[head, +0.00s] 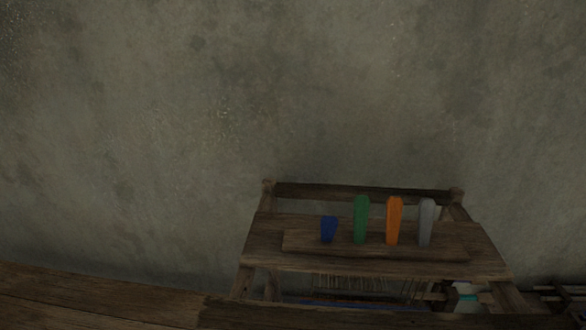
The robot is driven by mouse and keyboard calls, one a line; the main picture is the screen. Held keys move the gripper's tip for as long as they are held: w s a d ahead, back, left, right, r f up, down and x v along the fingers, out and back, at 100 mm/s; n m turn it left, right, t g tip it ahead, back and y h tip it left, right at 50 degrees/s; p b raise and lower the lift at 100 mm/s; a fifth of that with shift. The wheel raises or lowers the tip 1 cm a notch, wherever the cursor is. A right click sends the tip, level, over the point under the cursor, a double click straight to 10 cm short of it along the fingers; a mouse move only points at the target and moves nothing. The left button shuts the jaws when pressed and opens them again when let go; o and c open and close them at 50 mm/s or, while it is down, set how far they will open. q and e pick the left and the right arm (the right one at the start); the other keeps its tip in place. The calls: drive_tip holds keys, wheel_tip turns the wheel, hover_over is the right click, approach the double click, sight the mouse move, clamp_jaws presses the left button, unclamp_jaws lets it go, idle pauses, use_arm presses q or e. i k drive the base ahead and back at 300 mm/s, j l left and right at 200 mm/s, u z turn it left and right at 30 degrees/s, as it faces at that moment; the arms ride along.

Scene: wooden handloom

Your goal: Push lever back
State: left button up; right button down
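Several levers stand in a row on the top board of the wooden handloom (370,265). From left to right they are a blue lever (328,228), a green lever (361,218), an orange lever (394,219) and a grey lever (426,221). The blue one looks much shorter than the others, and I cannot tell for sure which way it tilts. The other levers look roughly upright. Neither of my grippers shows in the head view.
A rough grey wall (200,110) fills the background. A wooden beam or bench (100,300) runs along the lower left. Threads hang under the loom's top board. A small light and teal item (466,297) sits at the lower right. The space above the levers is clear.

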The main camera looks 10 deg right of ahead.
sight(328, 225)
drive_tip(key=i+j+z, duration=0.2)
drive_tip(key=j, duration=0.15)
drive_tip(key=i+j+z, duration=0.2)
drive_tip(key=j, duration=0.15)
drive_tip(key=i+j+z, duration=0.2)
drive_tip(key=j, duration=0.15)
drive_tip(key=j+z, duration=0.2)
drive_tip(key=j, duration=0.2)
drive_tip(key=i+j+z, duration=0.2)
drive_tip(key=j, duration=0.25)
drive_tip(key=j+z, duration=0.2)
drive_tip(key=j, duration=0.2)
drive_tip(key=j+z, duration=0.25)
drive_tip(key=j, duration=0.25)
drive_tip(key=j+z, duration=0.25)
drive_tip(key=j, duration=0.25)
drive_tip(key=k+j+z, duration=0.25)
drive_tip(key=j, duration=0.2)
drive_tip(key=i, duration=0.05)
